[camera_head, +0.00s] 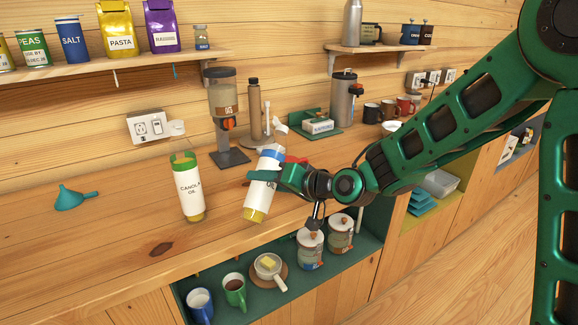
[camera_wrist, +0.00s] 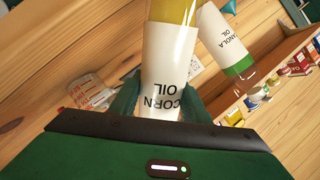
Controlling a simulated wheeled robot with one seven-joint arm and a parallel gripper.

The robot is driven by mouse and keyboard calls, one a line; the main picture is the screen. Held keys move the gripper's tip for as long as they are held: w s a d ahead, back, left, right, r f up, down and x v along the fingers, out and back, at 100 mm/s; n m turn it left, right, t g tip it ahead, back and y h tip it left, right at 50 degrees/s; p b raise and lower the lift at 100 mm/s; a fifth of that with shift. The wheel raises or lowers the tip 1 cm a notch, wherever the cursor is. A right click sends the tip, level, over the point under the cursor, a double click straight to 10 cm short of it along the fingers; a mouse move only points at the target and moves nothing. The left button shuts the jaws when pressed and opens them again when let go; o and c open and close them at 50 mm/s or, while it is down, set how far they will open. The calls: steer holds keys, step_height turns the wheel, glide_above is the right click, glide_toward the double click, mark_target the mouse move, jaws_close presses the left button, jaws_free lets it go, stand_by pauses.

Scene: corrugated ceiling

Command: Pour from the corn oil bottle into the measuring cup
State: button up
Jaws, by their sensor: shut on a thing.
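The corn oil bottle (camera_head: 262,189) has a white label, a blue band near its top and yellow oil showing at its base. My gripper (camera_head: 266,176) is shut around its upper part, and the bottle leans a little to the right at its top. I cannot tell whether its base touches the counter. In the wrist view the corn oil bottle (camera_wrist: 168,55) sits between the fingers of my gripper (camera_wrist: 160,100). I cannot make out the measuring cup for certain; a pale thing with reddish marks (camera_wrist: 90,92) lies beyond the fingers in the wrist view.
A canola oil bottle (camera_head: 189,188) stands on the counter (camera_head: 120,235) left of my gripper. A teal funnel (camera_head: 72,198) lies farther left. A dispenser (camera_head: 224,115) stands behind. Mugs and jars (camera_head: 310,250) sit on the lower shelf. The counter's front left is clear.

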mark_target(262, 196)
steer(key=shift+s+a+f+m+g+p, duration=0.25)
steer(key=shift+s+f+m+g+p, duration=0.35)
steer(key=shift+s+f+m+p, duration=0.35)
stand_by(3.0)
steer(key=shift+s+a+f+m+g+p, duration=0.2)
steer(key=shift+f+m+g+p, duration=0.35)
steer(key=shift+p, duration=0.45)
stand_by(1.5)
steer(key=shift+w+d+r+m+g+p, duration=0.1)
steer(key=shift+r+m+g+p, duration=0.1)
steer(key=shift+r+p, duration=0.25)
steer(key=shift+w+d+r+m+g+p, duration=0.1)
steer(key=shift+r+m+p, duration=0.1)
steer(key=shift+r, duration=0.35)
stand_by(0.6)
